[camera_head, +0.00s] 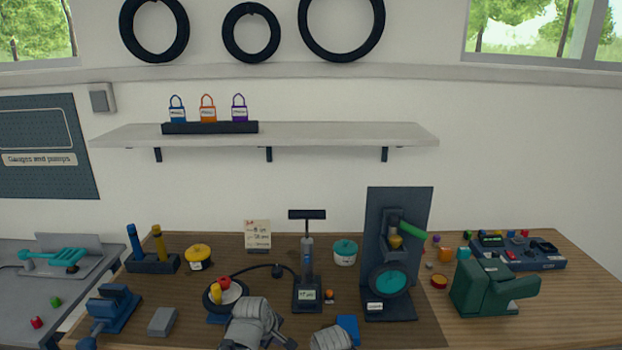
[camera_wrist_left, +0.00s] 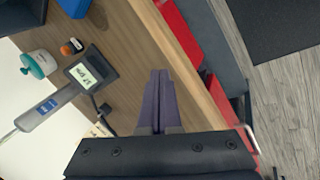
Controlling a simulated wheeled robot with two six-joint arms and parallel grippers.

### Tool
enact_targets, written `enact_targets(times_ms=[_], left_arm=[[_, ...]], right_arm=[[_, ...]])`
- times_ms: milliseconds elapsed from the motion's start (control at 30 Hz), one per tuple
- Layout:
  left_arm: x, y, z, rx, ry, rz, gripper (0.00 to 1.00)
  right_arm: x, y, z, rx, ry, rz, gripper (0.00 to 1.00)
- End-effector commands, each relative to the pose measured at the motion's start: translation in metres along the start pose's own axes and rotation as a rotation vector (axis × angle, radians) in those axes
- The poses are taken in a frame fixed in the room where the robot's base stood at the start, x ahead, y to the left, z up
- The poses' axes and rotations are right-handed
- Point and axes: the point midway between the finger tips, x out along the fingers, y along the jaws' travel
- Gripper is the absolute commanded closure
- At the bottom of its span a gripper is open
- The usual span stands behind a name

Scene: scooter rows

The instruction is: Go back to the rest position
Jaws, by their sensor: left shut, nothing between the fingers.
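My left gripper (camera_wrist_left: 158,80) shows in the left wrist view with its two dark fingers together and nothing between them. It hangs above the wooden workbench (camera_wrist_left: 135,50), near its front edge, clear of the floor pump (camera_wrist_left: 88,72). In the head view, grey links of my arms stand at the bottom middle, over the front of the bench; I cannot make out the left fingertips there. My right gripper does not show in either view. The floor pump (camera_head: 307,275) stands upright on the bench, behind my arms.
A dark stand with a wheel (camera_head: 390,280), a green vise-like block (camera_head: 490,288), a blue vise (camera_head: 112,308) and a teal-lidded pot (camera_head: 345,252) stand on the bench. A shelf (camera_head: 300,134) is above. The wrist view shows red drawers (camera_wrist_left: 180,35) and open floor (camera_wrist_left: 285,85).

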Motion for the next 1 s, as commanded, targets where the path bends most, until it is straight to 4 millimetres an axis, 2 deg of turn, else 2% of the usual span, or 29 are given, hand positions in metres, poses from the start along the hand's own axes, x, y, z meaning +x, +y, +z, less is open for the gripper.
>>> enact_targets(times_ms=[33,200,400,600,667,1000], left_arm=[[-0.004,-0.019,-0.002,0.107,-0.005,-0.043,1.00],[-0.016,-0.068,-0.006,0.468,-0.061,-0.175,1.00],[-0.028,-0.105,-0.008,0.749,-0.143,-0.264,1.00],[-0.039,-0.133,-0.008,0.955,-0.229,-0.319,1.00],[-0.043,-0.141,-0.008,1.010,-0.255,-0.332,1.00],[-0.043,-0.128,0.065,1.191,-0.324,-0.385,1.00]], right_arm=[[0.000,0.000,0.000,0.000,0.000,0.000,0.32],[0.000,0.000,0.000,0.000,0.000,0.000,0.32],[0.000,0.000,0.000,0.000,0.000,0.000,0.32],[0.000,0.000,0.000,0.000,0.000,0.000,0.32],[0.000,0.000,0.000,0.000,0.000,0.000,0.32],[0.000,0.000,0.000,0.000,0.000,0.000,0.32]])
